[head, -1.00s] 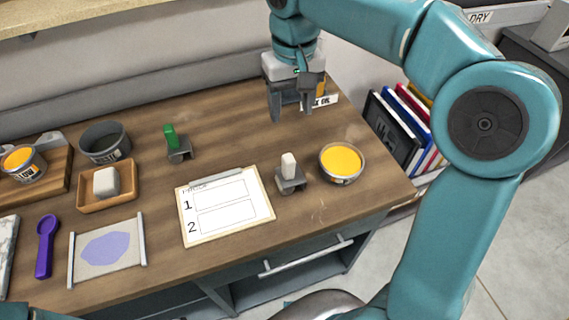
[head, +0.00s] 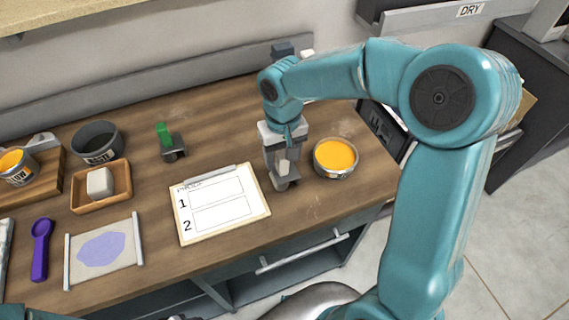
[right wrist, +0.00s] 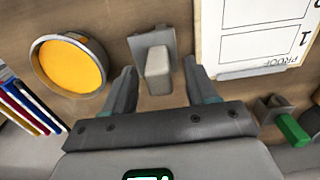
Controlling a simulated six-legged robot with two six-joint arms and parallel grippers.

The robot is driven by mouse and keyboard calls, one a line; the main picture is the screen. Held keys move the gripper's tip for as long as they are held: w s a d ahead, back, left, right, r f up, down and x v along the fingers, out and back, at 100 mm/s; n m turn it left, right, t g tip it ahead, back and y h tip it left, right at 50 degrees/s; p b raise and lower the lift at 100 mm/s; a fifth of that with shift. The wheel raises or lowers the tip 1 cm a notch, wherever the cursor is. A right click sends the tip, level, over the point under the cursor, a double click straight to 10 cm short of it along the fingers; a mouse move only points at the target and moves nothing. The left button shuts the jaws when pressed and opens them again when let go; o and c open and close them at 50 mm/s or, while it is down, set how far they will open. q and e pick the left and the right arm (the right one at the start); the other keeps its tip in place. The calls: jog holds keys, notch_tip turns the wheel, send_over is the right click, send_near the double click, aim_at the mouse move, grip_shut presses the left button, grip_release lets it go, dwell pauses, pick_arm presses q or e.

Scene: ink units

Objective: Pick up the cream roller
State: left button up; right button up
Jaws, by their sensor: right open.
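The cream roller stands by its pale handle (head: 283,166) upright in a small grey holder (head: 286,183) on the wooden table, between the clipboard and the yellow ink tin. In the right wrist view the cream handle (right wrist: 158,70) lies ahead of and between the two fingertips. My right gripper (head: 283,170) is right over the roller, pointing down and partly covering it. Its jaws (right wrist: 157,82) are open with nothing held. My left gripper is not in view.
The open yellow ink tin (head: 336,157) stands close to the right of the roller. The clipboard (head: 222,228) marked 1 and 2 lies to the left. A green-handled roller (head: 163,134) stands behind it. An orange tray (head: 76,200) with a white block sits farther left.

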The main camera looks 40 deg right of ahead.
jog(key=shift+w+d+f, duration=0.15)
jog(key=shift+f, duration=0.25)
jog(key=shift+r, duration=0.1)
jog(key=c, duration=1)
jog(key=shift+c, duration=0.2)
jog(key=shift+r, duration=0.6)
notch_tip(320, 180, up, 19)
jog(key=shift+p, duration=0.3)
